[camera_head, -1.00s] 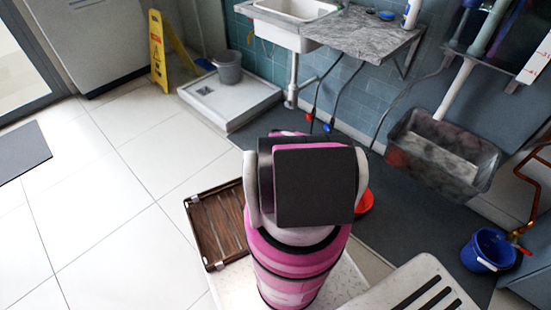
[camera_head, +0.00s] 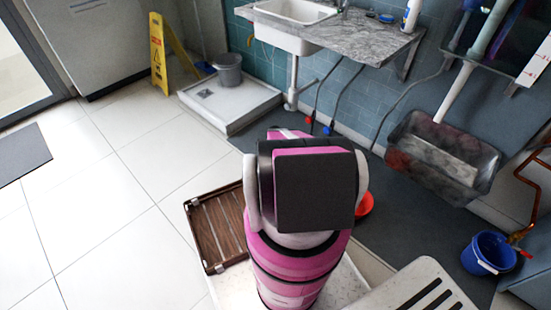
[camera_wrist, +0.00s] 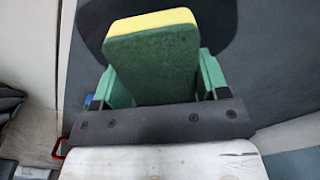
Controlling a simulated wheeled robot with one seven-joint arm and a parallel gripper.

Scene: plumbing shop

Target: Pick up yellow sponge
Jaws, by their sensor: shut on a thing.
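The yellow sponge (camera_wrist: 150,22) shows in the wrist view, with a yellow edge at the top and a broad dark green face towards the camera. My gripper (camera_wrist: 160,76) has a green finger on each side of the sponge and is shut on it. The sponge projects beyond the fingers. In the head view my pink and black arm hides the gripper and the sponge.
A brown slatted rack (camera_head: 217,232) lies on the floor left of my arm. A red-orange object (camera_head: 364,205) is right of it. A blue bucket (camera_head: 487,252) and a grey basin (camera_head: 443,155) are at right. A marble counter (camera_head: 360,38) is behind.

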